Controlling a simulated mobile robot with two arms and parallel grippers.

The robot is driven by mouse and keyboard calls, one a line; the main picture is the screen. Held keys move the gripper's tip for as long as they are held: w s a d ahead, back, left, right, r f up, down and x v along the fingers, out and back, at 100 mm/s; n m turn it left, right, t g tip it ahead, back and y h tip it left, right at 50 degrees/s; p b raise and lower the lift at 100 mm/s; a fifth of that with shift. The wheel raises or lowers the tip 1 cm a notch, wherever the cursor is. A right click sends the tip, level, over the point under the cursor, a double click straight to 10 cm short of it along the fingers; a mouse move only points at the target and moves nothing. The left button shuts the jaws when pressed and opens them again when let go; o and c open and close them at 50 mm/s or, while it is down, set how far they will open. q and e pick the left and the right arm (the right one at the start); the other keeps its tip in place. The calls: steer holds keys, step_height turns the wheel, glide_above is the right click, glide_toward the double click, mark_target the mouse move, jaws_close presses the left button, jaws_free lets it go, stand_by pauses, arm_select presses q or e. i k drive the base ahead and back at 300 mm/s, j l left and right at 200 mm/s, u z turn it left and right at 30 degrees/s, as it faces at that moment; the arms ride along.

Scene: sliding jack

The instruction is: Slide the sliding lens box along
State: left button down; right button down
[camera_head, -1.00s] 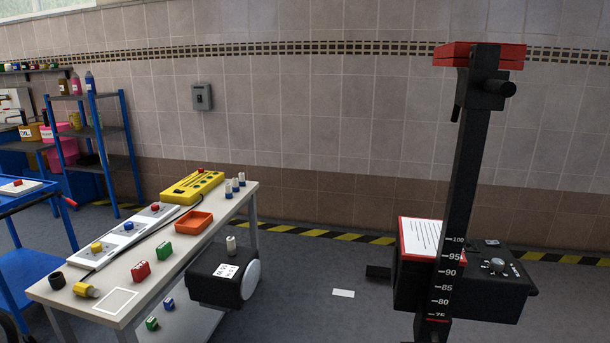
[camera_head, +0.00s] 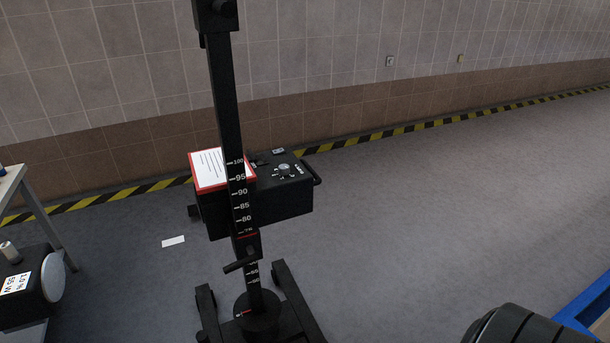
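The black lens box (camera_head: 282,203) is mounted on a dark upright column (camera_head: 222,108) with a printed height scale. A red-edged white sheet (camera_head: 209,169) lies on the left of its top, and a dial panel (camera_head: 285,170) is on the right. A handle sticks out at its right end. The column rises from a black base with legs (camera_head: 257,314) on the floor. Neither of my grippers is in view.
A table (camera_head: 12,185) stands at the left edge, with a black unit with a round pale face (camera_head: 52,277) below it. A tyre (camera_head: 522,329) and a blue frame (camera_head: 585,305) are at bottom right. A white card (camera_head: 173,242) lies on the floor. The floor right of the box is clear.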

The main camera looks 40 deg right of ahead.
mark_target(274, 197)
steer(key=i+l, duration=0.1)
steer(key=l, duration=1.5)
steer(key=i+l, duration=0.1)
steer(key=l, duration=1.5)
